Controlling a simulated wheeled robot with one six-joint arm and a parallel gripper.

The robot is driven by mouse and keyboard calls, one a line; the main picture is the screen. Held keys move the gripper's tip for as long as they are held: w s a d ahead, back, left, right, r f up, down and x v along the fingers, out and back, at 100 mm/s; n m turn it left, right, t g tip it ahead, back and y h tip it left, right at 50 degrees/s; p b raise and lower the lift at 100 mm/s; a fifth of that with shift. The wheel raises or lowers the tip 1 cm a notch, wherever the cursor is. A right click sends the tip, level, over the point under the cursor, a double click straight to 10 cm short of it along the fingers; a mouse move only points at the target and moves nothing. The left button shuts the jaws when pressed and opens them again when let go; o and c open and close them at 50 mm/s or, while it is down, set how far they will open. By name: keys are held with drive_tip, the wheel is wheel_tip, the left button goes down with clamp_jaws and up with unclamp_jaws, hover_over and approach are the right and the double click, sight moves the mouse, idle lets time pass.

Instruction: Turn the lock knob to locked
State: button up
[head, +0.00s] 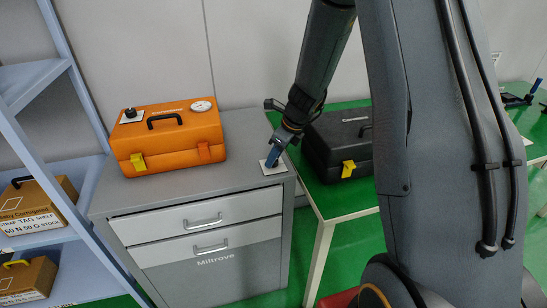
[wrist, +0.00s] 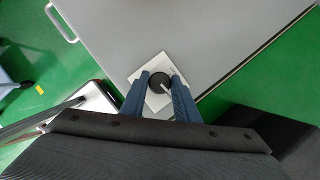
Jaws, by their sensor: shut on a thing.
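The lock knob (wrist: 159,81) is a round black knob with a white pointer line. It sits on a square white plate (wrist: 151,102) on top of the grey cabinet. In the wrist view the pointer aims toward the lower right; any lettering on the plate is too small to read. In the head view the plate (head: 264,166) shows at the cabinet top's right corner, and my gripper hides the knob. My gripper (head: 273,158) points down there, its two blue fingers closed on the knob from both sides, as the wrist view (wrist: 161,77) also shows.
An orange case (head: 165,145) with a handle, a dial and its own black knob stands left on the cabinet top (head: 215,182). A black case (head: 338,145) stands on a green table to the right. A blue shelf (head: 50,168) with boxes is at the left.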

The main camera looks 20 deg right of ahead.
drive_tip(key=shift+n, duration=0.3)
drive_tip(key=n, duration=0.1)
drive_tip(key=n+g+y, duration=0.1)
drive_tip(key=n, duration=0.1)
drive_tip(key=shift+d+p, duration=0.25)
drive_tip(key=shift+p, duration=0.05)
drive_tip(key=shift+c, duration=0.2)
drive_tip(key=n+g, duration=0.1)
drive_tip(key=n, duration=0.1)
drive_tip(key=n+g, duration=0.1)
drive_tip(key=n, duration=0.2)
drive_tip(key=shift+w+f, duration=0.1)
drive_tip(key=shift+w, duration=0.05)
drive_tip(key=n+g, duration=0.1)
drive_tip(key=n, duration=0.1)
drive_tip(key=n+b, duration=0.1)
drive_tip(key=n, duration=0.1)
drive_tip(key=shift+w+n+g, duration=0.15)
drive_tip(key=shift+n+g, duration=0.15)
drive_tip(key=shift+g, duration=0.1)
drive_tip(key=n, duration=0.2)
drive_tip(key=n+g+b, duration=0.1)
drive_tip(key=n, duration=0.1)
drive_tip(key=shift+w+n+g+h, duration=0.15)
drive_tip(key=shift+n+g+h, duration=0.15)
drive_tip(key=shift+h, duration=0.1)
drive_tip(key=o, duration=1.1)
drive_tip(key=shift+a, duration=0.1)
drive_tip(key=shift+c, duration=0.2)
